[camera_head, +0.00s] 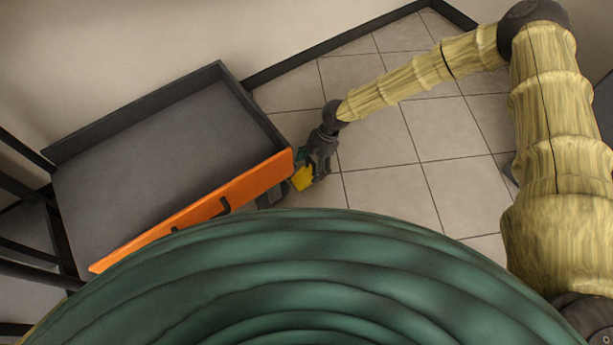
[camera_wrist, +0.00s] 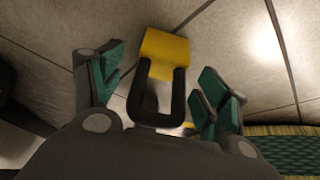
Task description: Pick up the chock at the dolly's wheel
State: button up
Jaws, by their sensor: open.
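The chock (camera_head: 302,179) is a yellow block on the tiled floor near the right end of the orange edge of the dolly (camera_head: 228,194). In the wrist view the chock (camera_wrist: 166,47) shows its yellow body and a dark U-shaped handle. My gripper (camera_head: 310,167) is low over the chock. In the wrist view my gripper (camera_wrist: 160,85) is open, with one green-padded finger on each side of the handle. No clear contact between fingers and handle shows. A dark shape (camera_head: 271,194) under the dolly's corner looks like a wheel, partly hidden.
The dolly's grey deck is empty and has dark raised rims. A dark rack (camera_head: 58,235) stands at the left. A wall with a dark skirting (camera_head: 330,50) runs behind. The tiled floor (camera_head: 385,150) right of the chock is clear. My green body hides the foreground.

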aim_at(308, 172)
jog(key=shift+b+x, duration=0.8)
jog(key=shift+x, duration=0.8)
jog(key=shift+r, duration=0.1)
jog(key=c, duration=1.2)
jog(key=shift+r, duration=0.1)
jog(key=shift+c, duration=0.2)
